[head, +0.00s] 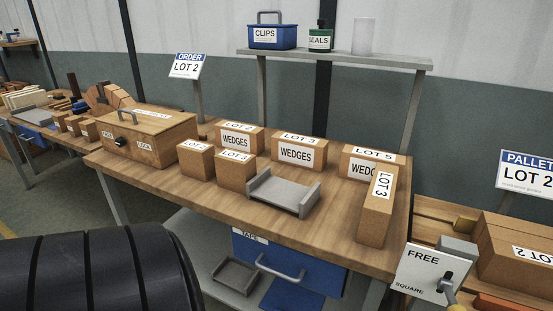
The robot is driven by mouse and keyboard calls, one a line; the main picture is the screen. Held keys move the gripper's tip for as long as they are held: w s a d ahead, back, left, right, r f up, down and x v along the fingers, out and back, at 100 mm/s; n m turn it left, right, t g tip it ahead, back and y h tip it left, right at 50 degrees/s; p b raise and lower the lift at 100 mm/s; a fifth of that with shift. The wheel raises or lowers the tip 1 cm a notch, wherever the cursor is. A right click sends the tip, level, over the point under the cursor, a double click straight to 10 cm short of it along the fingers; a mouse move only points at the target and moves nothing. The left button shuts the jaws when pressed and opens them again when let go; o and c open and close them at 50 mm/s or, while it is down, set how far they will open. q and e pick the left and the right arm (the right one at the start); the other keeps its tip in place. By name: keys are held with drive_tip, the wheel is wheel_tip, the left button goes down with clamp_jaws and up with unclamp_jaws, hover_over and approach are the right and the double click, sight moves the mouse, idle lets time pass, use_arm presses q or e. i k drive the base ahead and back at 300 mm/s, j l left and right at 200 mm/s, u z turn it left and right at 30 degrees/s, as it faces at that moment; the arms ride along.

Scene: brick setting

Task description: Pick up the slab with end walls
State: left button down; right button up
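The slab with end walls (283,193) is a light grey flat piece with a raised wall at each end. It lies on the front part of the wooden table (232,205), and nothing covers it. Neither of my grippers shows in the head view, so I cannot see whether they are open or shut.
Close behind and left of the slab stand boxes marked LOT 3 (236,173) and WEDGES (299,152). A tall LOT 3 box (377,206) stands to its right. A wooden case (150,138) is further left. The table front before the slab is clear.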

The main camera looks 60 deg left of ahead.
sight(293, 197)
drive_tip(key=u, duration=1.55)
drive_tip(key=i, duration=0.15)
